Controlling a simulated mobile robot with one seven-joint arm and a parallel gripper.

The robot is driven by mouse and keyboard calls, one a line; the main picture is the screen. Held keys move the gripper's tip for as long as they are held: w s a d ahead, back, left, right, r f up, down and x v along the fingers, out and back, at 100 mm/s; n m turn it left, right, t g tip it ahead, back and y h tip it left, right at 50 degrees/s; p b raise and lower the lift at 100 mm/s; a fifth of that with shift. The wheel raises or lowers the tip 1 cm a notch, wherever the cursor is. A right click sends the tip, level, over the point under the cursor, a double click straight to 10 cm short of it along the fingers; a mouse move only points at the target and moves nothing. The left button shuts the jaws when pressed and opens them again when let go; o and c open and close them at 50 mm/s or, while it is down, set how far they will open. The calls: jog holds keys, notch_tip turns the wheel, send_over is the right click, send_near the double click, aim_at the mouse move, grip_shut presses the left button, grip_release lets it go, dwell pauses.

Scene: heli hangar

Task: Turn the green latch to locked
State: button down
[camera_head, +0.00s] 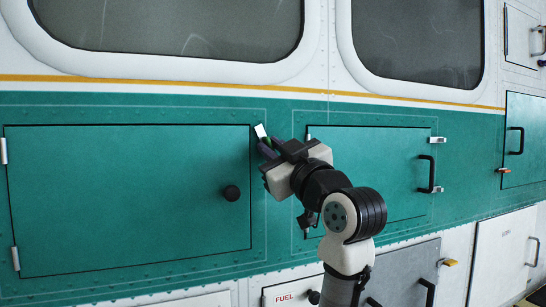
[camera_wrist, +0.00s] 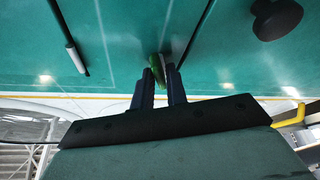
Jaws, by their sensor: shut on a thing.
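The green latch (camera_head: 267,141) sits on the teal helicopter side, between the large left door (camera_head: 120,190) and the middle door (camera_head: 385,165). My gripper (camera_head: 267,148) reaches it from the lower right and is shut on it. In the wrist view, the green latch (camera_wrist: 157,68) shows between the two dark fingertips (camera_wrist: 160,78), tilted a little. A small white piece (camera_head: 261,131) shows just above the fingers. Most of the latch is hidden by the fingers, so I cannot tell its exact turn.
The left door has a black round knob (camera_head: 231,193), also in the wrist view (camera_wrist: 277,18). The middle door has a black handle (camera_head: 426,174). An orange latch (camera_head: 503,171) sits farther right. A FUEL panel (camera_head: 285,297) is below. Both doors look flush with the side.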

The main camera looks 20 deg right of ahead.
jog(key=n+g+y, duration=0.1)
jog(key=n+y, duration=0.1)
jog(key=n, duration=0.3)
jog(key=shift+b, duration=0.35)
jog(key=n+g+y, duration=0.1)
jog(key=n, duration=0.3)
jog(key=shift+r+g, duration=0.1)
jog(key=shift+g, duration=0.3)
jog(key=n+g+p, duration=0.1)
jog(key=n+g, duration=0.1)
jog(key=n, duration=0.4)
jog(key=shift+p, duration=0.35)
jog(key=shift+n+g, duration=0.3)
jog(key=c, duration=1.5)
grip_release()
jog(key=b+v, duration=0.4)
jog(key=v, duration=0.9)
jog(key=shift+s+d, duration=0.2)
jog(key=shift+s, duration=0.15)
